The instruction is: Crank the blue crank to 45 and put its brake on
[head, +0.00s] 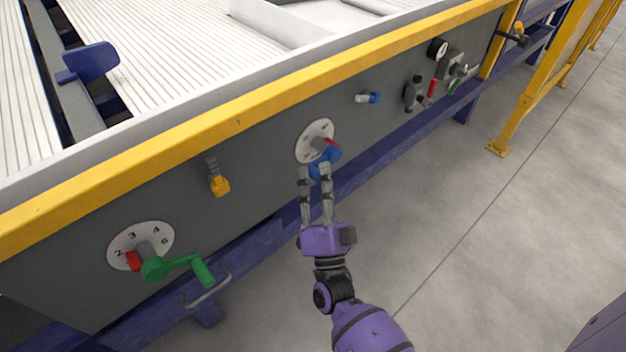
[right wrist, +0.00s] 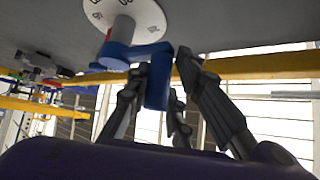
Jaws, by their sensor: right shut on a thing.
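The blue crank (head: 331,154) sits on a round white dial (head: 314,131) on the dark grey panel, with a red pointer (head: 332,143) at its hub. Its handle points down toward my right gripper (head: 315,174), which is shut on that handle. In the right wrist view the blue handle (right wrist: 158,88) lies between my fingers, below the dial (right wrist: 138,14). The dial's numbers are too small or cut off to read. A small lever with a blue end (head: 374,97), perhaps the brake, is up and right of the dial. My left gripper is out of view.
A green crank (head: 180,265) with its own dial (head: 125,238) and a yellow-ended lever (head: 219,185) are to the left. Black, red and green fittings (head: 432,88) are to the right. A yellow rail (head: 240,110) runs above; a blue beam (head: 385,150) runs below. Floor in front is clear.

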